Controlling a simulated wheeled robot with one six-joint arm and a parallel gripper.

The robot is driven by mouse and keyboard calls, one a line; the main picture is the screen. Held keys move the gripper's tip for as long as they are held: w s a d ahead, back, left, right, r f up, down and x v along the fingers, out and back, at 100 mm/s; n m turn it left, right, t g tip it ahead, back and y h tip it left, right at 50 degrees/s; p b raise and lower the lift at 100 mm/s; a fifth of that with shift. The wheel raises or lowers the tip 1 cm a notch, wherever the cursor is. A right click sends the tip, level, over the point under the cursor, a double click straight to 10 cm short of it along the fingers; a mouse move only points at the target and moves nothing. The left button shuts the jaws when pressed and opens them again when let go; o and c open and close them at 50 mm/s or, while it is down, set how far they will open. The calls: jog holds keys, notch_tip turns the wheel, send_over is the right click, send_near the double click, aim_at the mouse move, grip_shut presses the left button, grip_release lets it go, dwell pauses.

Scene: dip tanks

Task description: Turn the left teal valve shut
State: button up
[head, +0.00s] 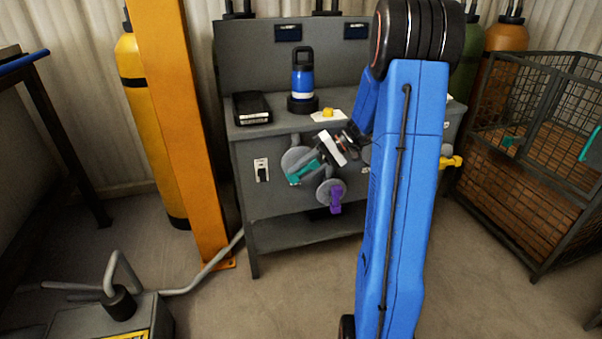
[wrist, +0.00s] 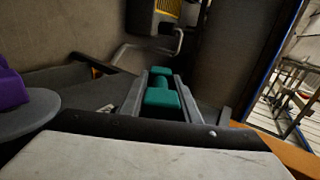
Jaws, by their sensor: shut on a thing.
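The left teal valve (head: 301,174) sits on a round grey plate (head: 292,156) on the front of the grey bench. Its teal handle slants in the head view. My gripper (head: 313,168) reaches it from the right and is shut on the handle. In the wrist view the teal handle (wrist: 161,97) lies between the two grey fingers of my gripper (wrist: 160,84). Part of the valve is hidden by my gripper. I cannot tell from this how far the valve is turned.
A purple valve (head: 335,197) sits just below right, close to my gripper; it is at the left edge in the wrist view (wrist: 10,88). A yellow valve (head: 451,162) is right of my arm. An orange post (head: 180,120) stands left. A blue bottle (head: 303,78) stands on the bench.

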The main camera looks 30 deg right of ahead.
jog(key=shift+t+y, duration=0.4)
jog(key=shift+y, duration=1.2)
jog(key=shift+r, duration=0.1)
jog(key=shift+a, duration=0.1)
jog(key=o, duration=0.7)
jog(key=shift+o, duration=0.2)
